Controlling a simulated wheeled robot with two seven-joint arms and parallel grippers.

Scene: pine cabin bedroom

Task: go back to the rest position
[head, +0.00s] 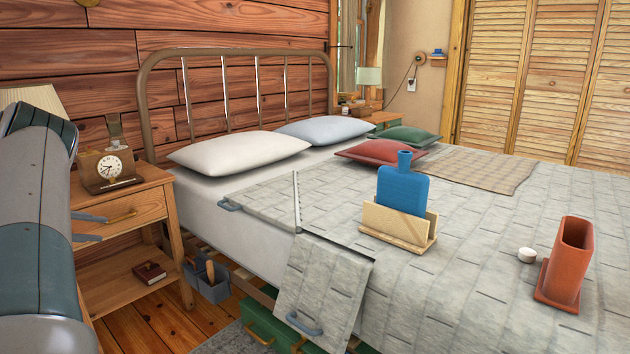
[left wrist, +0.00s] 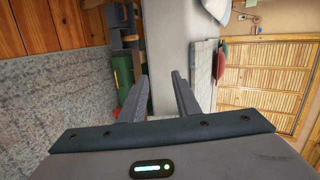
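My left arm comes in from the left edge of the head view. My left gripper (head: 98,228) shows in front of the nightstand's drawer (head: 134,215), with its two fingers apart. In the left wrist view, the left gripper (left wrist: 158,80) has a clear gap between its fingers and holds nothing. Whether the fingers touch the nightstand cannot be told. My right gripper is in neither view.
The nightstand carries a clock (head: 108,168). The bed's cover (head: 450,230) bears a blue bottle-shaped thing (head: 402,190) in a wooden holder (head: 385,225), a terracotta holder (head: 570,260) and a white round thing (head: 527,255). Bare floor (head: 170,325) shows beside the bed.

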